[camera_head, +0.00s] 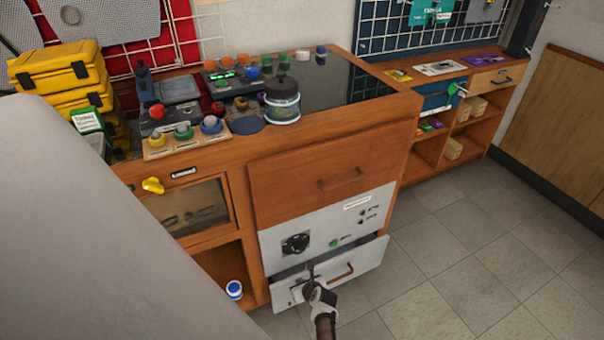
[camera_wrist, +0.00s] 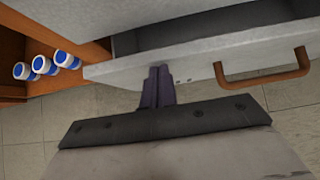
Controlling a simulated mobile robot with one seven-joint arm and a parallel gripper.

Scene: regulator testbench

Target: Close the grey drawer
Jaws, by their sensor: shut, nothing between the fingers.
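The grey drawer (camera_head: 363,258) is the lowest unit of the wooden workbench and stands partly open. Its front has a brown handle (camera_head: 340,271); the handle also shows in the wrist view (camera_wrist: 265,79). In the wrist view the drawer front (camera_wrist: 205,62) spans the top, with a dark gap behind its upper edge. My gripper (camera_head: 312,285) is at the drawer front, left of the handle. In the wrist view its shut fingers (camera_wrist: 158,75) reach the front's face, with nothing between them. I cannot tell for certain whether they touch it.
A grey panel with a black dial (camera_head: 295,243) is above the drawer, under a closed wooden drawer (camera_head: 330,172). A blue-and-white container (camera_head: 234,289) sits on the open shelf at left. Tiled floor (camera_head: 450,270) is clear to the right.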

